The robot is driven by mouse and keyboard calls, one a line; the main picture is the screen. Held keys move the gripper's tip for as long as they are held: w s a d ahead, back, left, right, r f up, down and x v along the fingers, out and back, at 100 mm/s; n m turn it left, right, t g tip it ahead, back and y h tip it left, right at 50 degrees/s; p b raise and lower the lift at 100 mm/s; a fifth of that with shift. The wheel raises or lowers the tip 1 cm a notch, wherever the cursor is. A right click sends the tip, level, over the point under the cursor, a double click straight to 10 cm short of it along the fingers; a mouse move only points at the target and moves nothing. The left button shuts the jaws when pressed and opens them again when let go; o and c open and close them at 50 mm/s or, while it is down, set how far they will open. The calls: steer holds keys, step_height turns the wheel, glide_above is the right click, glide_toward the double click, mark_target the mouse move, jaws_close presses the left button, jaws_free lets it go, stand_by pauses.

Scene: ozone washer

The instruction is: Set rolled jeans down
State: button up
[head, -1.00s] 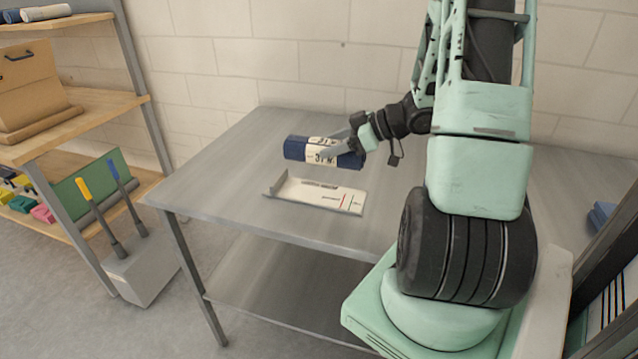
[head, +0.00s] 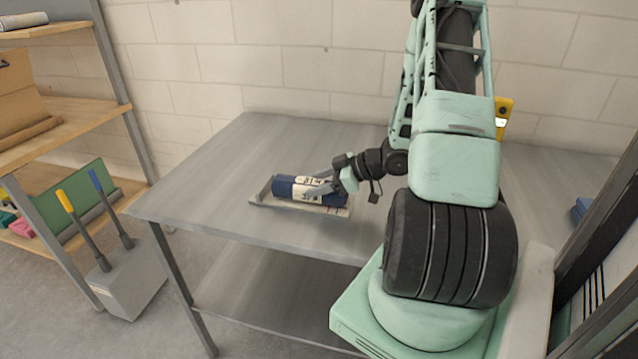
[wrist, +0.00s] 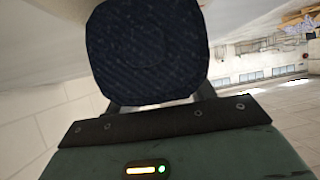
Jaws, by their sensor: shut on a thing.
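The rolled jeans (head: 284,187) are a dark blue roll with a white printed band around the middle. My gripper (head: 318,188) is shut on the roll near its right part. The roll lies level over a flat whitish tray (head: 262,198) with a raised left end, on the grey metal table (head: 200,195). I cannot tell whether the roll touches the tray. In the wrist view the round dark denim end of the roll (wrist: 148,50) fills the top middle, and the fingers are mostly hidden behind it.
The table is clear around the tray. A grey box (head: 130,285) with yellow- and blue-handled tools stands on the floor at left. A wooden shelf (head: 70,130) stands at far left. A blue item (head: 581,210) lies at far right. A wall runs behind.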

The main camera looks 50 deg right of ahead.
steer(key=shift+f, duration=0.15)
steer(key=o, duration=1.2)
steer(key=shift+o, duration=0.2)
